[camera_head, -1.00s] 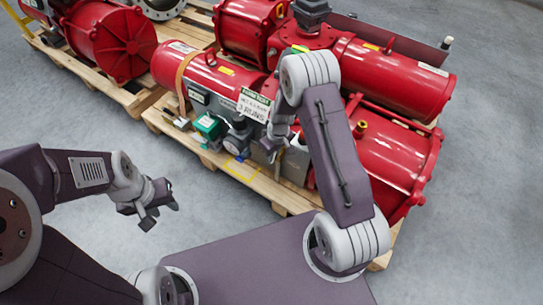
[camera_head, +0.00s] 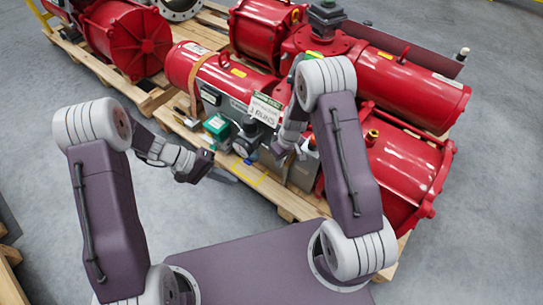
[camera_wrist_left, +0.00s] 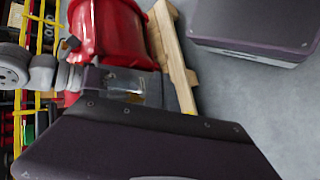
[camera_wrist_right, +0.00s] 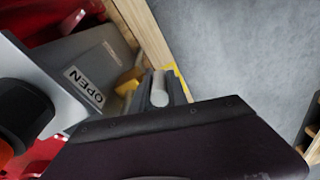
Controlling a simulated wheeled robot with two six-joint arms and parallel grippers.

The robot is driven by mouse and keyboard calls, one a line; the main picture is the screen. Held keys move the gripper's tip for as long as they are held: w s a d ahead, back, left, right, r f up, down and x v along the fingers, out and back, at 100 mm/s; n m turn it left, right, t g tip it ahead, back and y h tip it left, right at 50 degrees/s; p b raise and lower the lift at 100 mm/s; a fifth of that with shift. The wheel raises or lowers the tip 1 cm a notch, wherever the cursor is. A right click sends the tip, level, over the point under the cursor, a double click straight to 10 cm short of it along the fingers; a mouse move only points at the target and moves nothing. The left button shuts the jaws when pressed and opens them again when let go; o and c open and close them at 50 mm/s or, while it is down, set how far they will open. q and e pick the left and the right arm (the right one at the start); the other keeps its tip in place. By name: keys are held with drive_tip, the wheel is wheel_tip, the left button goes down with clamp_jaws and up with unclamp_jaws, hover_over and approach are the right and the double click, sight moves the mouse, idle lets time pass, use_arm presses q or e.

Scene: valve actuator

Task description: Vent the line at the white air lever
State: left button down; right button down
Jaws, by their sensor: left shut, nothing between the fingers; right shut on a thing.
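The white air lever shows in the right wrist view as a pale rounded handle (camera_wrist_right: 159,90) between the fingers of my right gripper (camera_wrist_right: 162,88). The gripper is shut on it. In the head view my right gripper (camera_head: 284,150) is low at the front of the red actuator, and the lever is hidden there by the gripper and arm. My left gripper (camera_head: 215,172) is shut and empty, out over the pallet's front edge, left of the right gripper and apart from the actuator.
The red actuator (camera_head: 415,90) stands on a wooden pallet (camera_head: 285,203). Grey floor is clear at right.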

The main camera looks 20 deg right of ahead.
use_arm(q)
drive_tip(key=w+d+f+t+h, duration=0.2)
drive_tip(key=w+f+t+h, duration=0.15)
drive_tip(key=w, duration=0.25)
drive_tip(key=w+d+f+t+h, duration=0.2)
drive_tip(key=w+d+t+h, duration=0.1)
drive_tip(key=w+h, duration=0.15)
drive_tip(key=s+d+f, duration=0.1)
drive_tip(key=d, duration=1)
drive_tip(key=shift+s+f+g+y, duration=0.25)
drive_tip(key=shift+s+g+y, duration=0.05)
drive_tip(key=shift+g+y, duration=0.15)
drive_tip(key=shift+d, duration=0.1)
